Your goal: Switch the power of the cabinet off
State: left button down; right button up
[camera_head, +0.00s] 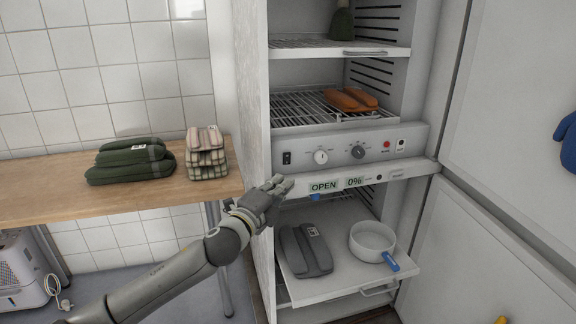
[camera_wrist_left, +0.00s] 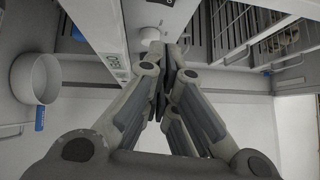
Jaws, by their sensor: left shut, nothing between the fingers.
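The cabinet (camera_head: 252,110) stands open, with shelves above and below a grey control panel (camera_head: 340,140). At the panel's left end is a black rocker switch (camera_head: 287,158). To its right are a white knob (camera_head: 320,157), a dark knob (camera_head: 358,152), a red button (camera_head: 387,145) and a small switch (camera_head: 401,144). My left gripper (camera_head: 283,185) is shut and empty, just below the rocker switch and left of the OPEN display (camera_head: 324,186). In the left wrist view its fingertips (camera_wrist_left: 165,65) are together near the panel; the rocker is not clear there. My right gripper is not in view.
A pulled-out lower shelf (camera_head: 345,285) holds a folded grey cloth (camera_head: 306,250) and a white pan (camera_head: 372,240). Orange items (camera_head: 350,99) lie on a wire rack (camera_head: 300,112). A wooden table (camera_head: 100,200) with folded cloths stands left. A cabinet door (camera_head: 520,110) is at right.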

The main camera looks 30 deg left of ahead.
aim_at(288, 164)
pick_arm(q)
jog(key=w, duration=0.2)
jog(key=w+a, duration=0.1)
jog(key=w, duration=0.2)
jog(key=w+a+r, duration=0.1)
jog(key=w, duration=0.1)
jog(key=shift+w+a, duration=0.65)
jog(key=shift+a, duration=0.1)
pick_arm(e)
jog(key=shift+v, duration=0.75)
pick_arm(q)
jog(key=shift+r, duration=0.1)
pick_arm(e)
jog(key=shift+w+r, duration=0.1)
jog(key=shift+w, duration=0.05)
pick_arm(q)
jog(key=shift+w+a+r+n+g+p, duration=0.2)
jog(key=shift+n+g+p, duration=0.1)
jog(key=shift+p, duration=0.9)
jog(key=shift+f, duration=0.1)
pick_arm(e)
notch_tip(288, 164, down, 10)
pick_arm(q)
jog(key=shift+s, duration=0.1)
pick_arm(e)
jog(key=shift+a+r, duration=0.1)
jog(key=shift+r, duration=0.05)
